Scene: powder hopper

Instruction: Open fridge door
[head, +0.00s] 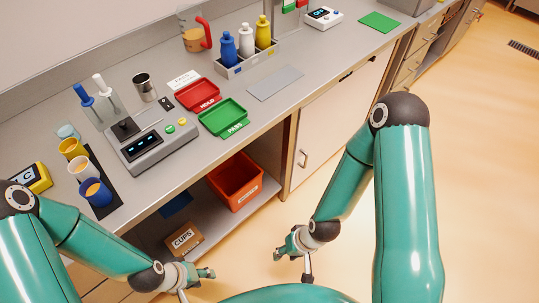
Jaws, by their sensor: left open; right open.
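A pale door (335,118) is set under the counter in the head view. A small upright metal handle (302,159) is near its left edge. The door looks shut; no label marks it as the fridge, and no other fridge shows. My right gripper (293,262) is open and empty, below the handle in the picture and apart from it. My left gripper (196,284) is open and empty near the bottom edge, left of the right gripper and well away from the door.
The counter (240,155) holds a grey machine (150,138), a red HOLD tray (198,95), a green PASS tray (223,118), bottles and cups. An orange bin (236,181) and a CUPS box (184,239) sit in the open bay left of the door. Clear floor (480,130) lies to the right.

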